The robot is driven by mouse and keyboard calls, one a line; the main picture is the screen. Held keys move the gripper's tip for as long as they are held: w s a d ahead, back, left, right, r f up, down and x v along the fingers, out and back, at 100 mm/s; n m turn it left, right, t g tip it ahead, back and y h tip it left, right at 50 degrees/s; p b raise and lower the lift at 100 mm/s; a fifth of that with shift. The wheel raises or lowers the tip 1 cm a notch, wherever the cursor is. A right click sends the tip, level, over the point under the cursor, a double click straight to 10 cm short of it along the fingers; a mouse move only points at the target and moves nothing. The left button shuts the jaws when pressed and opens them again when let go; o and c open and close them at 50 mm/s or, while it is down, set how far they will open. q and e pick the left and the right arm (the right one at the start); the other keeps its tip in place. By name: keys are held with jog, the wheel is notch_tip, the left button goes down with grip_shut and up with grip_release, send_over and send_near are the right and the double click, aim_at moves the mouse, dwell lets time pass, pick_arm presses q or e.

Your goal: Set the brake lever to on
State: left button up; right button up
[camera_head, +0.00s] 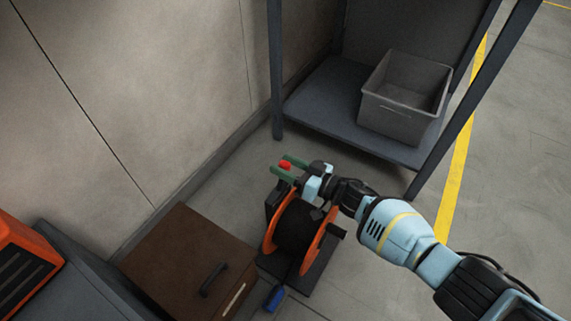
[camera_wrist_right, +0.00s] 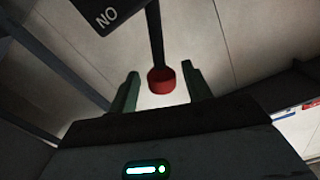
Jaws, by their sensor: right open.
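The brake lever shows in the right wrist view as a black rod (camera_wrist_right: 155,35) with a red knob (camera_wrist_right: 161,80) at its end. The red knob also shows in the head view (camera_head: 285,165), above the cable reel (camera_head: 296,232), which has orange flanges and a black drum. My right gripper (camera_head: 281,163) is open, its two green fingers on either side of the knob with gaps visible in the right wrist view (camera_wrist_right: 160,72). A dark label (camera_wrist_right: 108,12) beside the rod reads "NO" in that view, as ON would upside down. In the head view the rod is mostly hidden. My left gripper is out of view.
A brown case (camera_head: 190,258) with a black handle lies left of the reel. A blue item (camera_head: 274,298) lies at the reel's front. A shelf rack (camera_head: 325,105) with a grey bin (camera_head: 398,118) stands behind. An orange machine (camera_head: 22,262) is at left. Floor at right is clear.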

jog(key=p+v, duration=0.2)
jog(key=v, duration=0.5)
jog(key=shift+s+d, duration=0.1)
